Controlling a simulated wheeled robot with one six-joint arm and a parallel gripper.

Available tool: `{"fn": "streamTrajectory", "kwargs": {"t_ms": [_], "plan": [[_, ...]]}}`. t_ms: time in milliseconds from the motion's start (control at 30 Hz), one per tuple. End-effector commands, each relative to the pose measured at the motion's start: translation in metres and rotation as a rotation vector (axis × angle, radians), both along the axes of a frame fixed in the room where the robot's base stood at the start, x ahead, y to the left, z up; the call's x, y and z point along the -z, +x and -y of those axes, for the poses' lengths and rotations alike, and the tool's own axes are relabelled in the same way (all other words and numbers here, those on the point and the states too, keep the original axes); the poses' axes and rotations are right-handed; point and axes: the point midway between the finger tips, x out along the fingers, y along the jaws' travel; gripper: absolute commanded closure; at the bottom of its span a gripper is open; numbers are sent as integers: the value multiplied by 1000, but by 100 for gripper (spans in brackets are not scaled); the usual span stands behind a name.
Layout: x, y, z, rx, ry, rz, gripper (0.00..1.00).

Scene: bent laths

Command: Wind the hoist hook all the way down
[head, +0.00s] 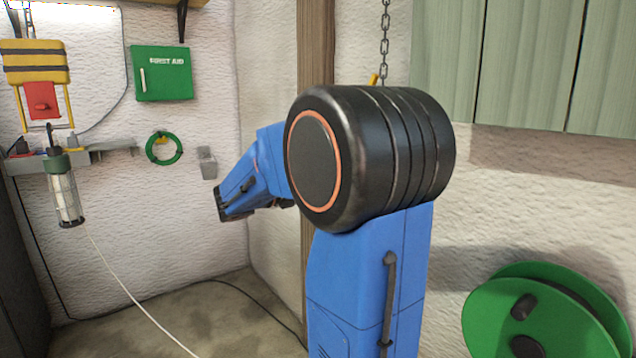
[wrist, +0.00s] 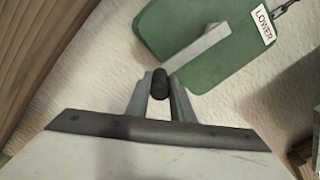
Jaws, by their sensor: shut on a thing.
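In the wrist view a green hoist box (wrist: 180,25) is on the pale wall, with a white LOWER label (wrist: 264,25) at its upper right corner. A grey crank arm (wrist: 200,46) runs from its face down to a black knob (wrist: 160,84). My gripper (wrist: 161,86) is shut on this knob, one finger on each side. In the head view my arm hides the gripper and the hoist box. A chain (head: 385,40) hangs above the arm, with a bit of yellow (head: 373,80) beside it. I cannot make out the hook in either view.
A green reel (head: 540,310) stands at lower right. A caged lamp (head: 65,195) hangs at left, below a yellow-black striped block (head: 33,62). A green box (head: 161,73) and a green coil (head: 164,148) are on the wall. A wooden post (head: 316,50) stands behind my arm.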

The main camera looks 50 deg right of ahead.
Motion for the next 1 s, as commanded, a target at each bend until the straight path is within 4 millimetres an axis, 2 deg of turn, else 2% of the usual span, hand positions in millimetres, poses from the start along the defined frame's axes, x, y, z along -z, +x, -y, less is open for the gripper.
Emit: {"fn": "streamTrajectory", "kwargs": {"t_ms": [433,467,500,533,833,1000], "plan": [[0,-1,-1,-1,3,-9,100],[0,-1,-1,-1,3,-9,72],[0,-1,0,-1,3,-9,62],[0,-1,0,-1,3,-9,60],[0,-1,-1,0,2,-8,60],[0,2,-11,-3,3,-8,60]]}}
